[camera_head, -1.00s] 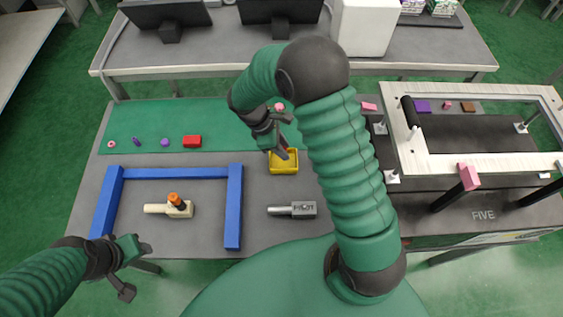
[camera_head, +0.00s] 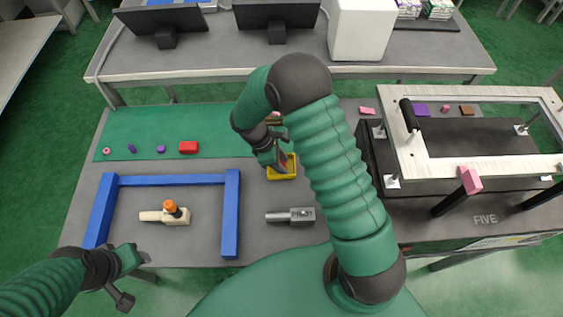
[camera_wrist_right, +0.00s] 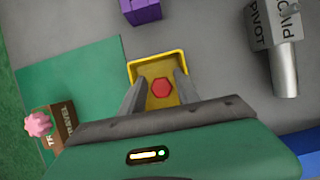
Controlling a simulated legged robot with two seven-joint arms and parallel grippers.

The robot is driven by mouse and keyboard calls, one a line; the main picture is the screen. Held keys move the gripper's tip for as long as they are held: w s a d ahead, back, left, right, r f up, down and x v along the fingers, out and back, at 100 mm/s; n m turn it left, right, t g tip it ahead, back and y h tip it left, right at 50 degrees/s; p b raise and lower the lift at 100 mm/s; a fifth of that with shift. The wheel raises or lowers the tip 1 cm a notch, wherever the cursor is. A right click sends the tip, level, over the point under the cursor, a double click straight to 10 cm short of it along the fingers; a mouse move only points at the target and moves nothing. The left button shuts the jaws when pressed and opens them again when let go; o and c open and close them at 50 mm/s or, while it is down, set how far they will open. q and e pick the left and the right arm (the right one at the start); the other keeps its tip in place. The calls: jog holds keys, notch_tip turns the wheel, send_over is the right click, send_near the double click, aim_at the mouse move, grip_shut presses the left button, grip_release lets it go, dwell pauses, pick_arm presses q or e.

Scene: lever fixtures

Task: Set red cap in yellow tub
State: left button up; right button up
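The yellow tub (camera_head: 270,175) stands on the grey table just right of centre, and it also shows in the right wrist view (camera_wrist_right: 143,69). A red six-sided cap (camera_wrist_right: 161,88) shows inside the tub's outline in the wrist view. My right gripper (camera_wrist_right: 160,85) is over the tub with its fingers apart. The cap shows between the fingers, with gaps on both sides. In the head view my right gripper (camera_head: 283,165) covers part of the tub. My left gripper (camera_head: 140,277) is open and empty near the table's front left edge.
A blue frame (camera_head: 232,215) surrounds a cream lever fixture (camera_head: 176,216). A grey lever fixture (camera_head: 300,215) lies near the tub. A red block (camera_head: 188,147) and small purple things sit on the green mat (camera_head: 215,125). A white raised frame (camera_head: 411,155) stands at right.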

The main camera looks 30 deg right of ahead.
jog(key=shift+r, duration=0.2)
jog(key=p+v, duration=0.3)
jog(key=v, duration=0.9)
jog(key=s+a+r+m+t+y, duration=0.1)
jog(key=s+a+m+t+y, duration=0.1)
jog(key=s+m, duration=0.3)
jog(key=s+a+r+m+t+y, duration=0.1)
jog(key=s+r+m+t, duration=0.1)
jog(key=s+m, duration=0.4)
jog(key=shift+s+a+r+t+y, duration=0.3)
jog(key=shift+s+a+t+y, duration=0.1)
jog(key=shift+t, duration=0.2)
